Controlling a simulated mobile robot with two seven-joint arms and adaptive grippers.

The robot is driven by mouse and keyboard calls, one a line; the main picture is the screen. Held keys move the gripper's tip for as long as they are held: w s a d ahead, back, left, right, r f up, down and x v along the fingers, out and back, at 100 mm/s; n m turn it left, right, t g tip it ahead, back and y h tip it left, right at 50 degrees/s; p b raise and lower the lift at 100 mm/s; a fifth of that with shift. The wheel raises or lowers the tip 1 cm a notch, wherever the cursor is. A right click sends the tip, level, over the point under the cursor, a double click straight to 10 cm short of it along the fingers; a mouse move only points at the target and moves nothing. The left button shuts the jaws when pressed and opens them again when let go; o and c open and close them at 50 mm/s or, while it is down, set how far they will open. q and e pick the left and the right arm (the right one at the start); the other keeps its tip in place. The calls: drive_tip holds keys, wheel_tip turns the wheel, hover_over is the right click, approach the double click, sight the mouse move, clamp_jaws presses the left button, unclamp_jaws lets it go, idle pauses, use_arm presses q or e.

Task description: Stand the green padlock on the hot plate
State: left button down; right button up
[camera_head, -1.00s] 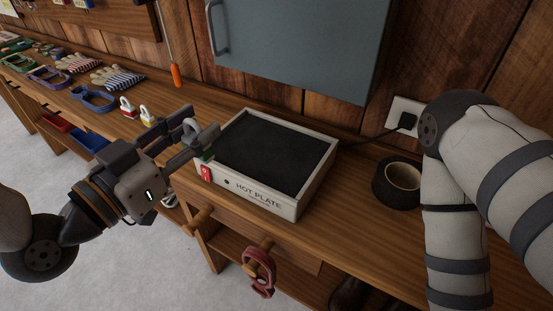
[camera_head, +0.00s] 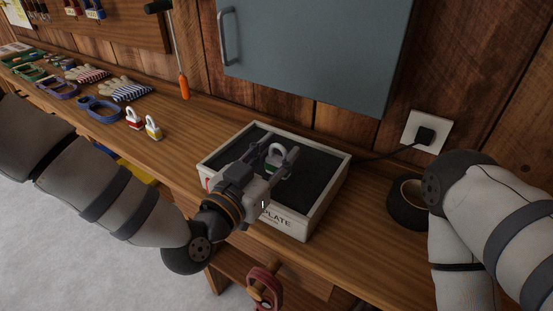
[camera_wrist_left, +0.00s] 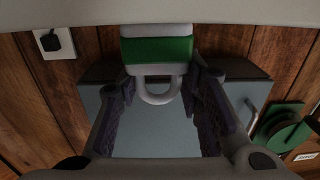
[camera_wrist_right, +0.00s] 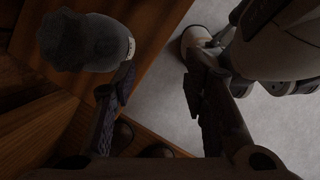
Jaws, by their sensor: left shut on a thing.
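The green padlock (camera_head: 275,171) has a pale shackle and a green band; it shows close up in the left wrist view (camera_wrist_left: 158,50). My left gripper (camera_head: 273,156) is shut on it, with fingers (camera_wrist_left: 160,88) on either side. The padlock is over the black top of the hot plate (camera_head: 318,176), shackle up in the head view. I cannot tell whether its base touches the plate. My forearm and gripper hide the hot plate's front left. My right gripper (camera_wrist_right: 158,100) shows only in its wrist view, with its fingers apart and nothing between them.
A red-banded padlock (camera_head: 134,119) and a yellow-banded padlock (camera_head: 153,127) stand on the bench left of the hot plate. A black tape roll (camera_head: 406,204) lies to its right. A grey cabinet (camera_head: 310,50) hangs behind. A cable runs to the wall socket (camera_head: 426,132).

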use_arm(q)
drive_tip(key=shift+f, duration=0.85)
drive_tip(key=c, duration=1.1)
unclamp_jaws()
